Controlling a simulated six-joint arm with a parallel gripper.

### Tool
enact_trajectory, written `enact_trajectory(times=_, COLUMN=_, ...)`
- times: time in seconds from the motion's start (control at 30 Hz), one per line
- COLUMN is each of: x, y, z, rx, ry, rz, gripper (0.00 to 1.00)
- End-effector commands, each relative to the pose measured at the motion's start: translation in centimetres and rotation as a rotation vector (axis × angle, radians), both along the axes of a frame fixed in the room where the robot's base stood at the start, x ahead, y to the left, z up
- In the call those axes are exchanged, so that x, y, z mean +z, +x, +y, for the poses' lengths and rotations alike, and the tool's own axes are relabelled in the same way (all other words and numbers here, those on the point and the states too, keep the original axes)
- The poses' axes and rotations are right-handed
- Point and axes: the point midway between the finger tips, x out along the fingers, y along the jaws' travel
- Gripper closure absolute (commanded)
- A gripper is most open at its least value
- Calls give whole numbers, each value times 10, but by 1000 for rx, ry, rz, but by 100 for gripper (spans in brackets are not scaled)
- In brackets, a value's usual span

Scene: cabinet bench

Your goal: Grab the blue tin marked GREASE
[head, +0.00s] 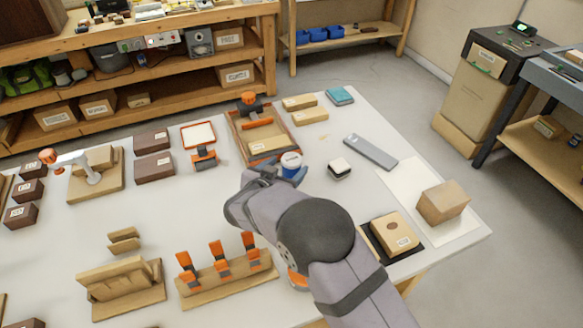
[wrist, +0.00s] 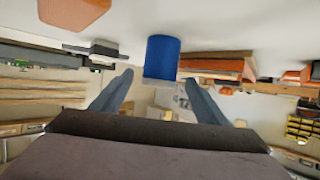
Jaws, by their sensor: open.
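A small blue tin (head: 291,167) with a white lid stands upright on the white bench, right at my gripper. Its marking is too small to read. The wrist view is turned over, with the bench top above, and shows the blue tin (wrist: 162,56) centred across the gap between my fingers. My gripper (wrist: 161,86) is open, with a finger on either side and nothing clamped. In the head view my gripper (head: 274,174) is beside the tin, and my wrist partly hides the fingers. I cannot tell how far the tin is between the fingertips.
A wooden tray with an orange-handled tool (head: 262,135) lies just behind the tin. A small dark block with a white top (head: 339,169) is close on the right, with a grey bar (head: 370,152) beyond. Orange clamps on a wooden rack (head: 228,279) stand in front.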

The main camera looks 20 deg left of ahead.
Motion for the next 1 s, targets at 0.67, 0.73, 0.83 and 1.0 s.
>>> enact_trajectory(times=0.67, x=-14, y=35, z=-1, rx=0, ry=0, rz=0, gripper=49)
enact_trajectory(times=0.73, x=-14, y=35, z=-1, rx=0, ry=0, rz=0, gripper=66)
enact_trajectory(times=0.83, x=-14, y=35, z=-1, rx=0, ry=0, rz=0, gripper=83)
enact_trajectory(times=1.0, x=-13, y=35, z=0, rx=0, ry=1, rz=-2, gripper=83)
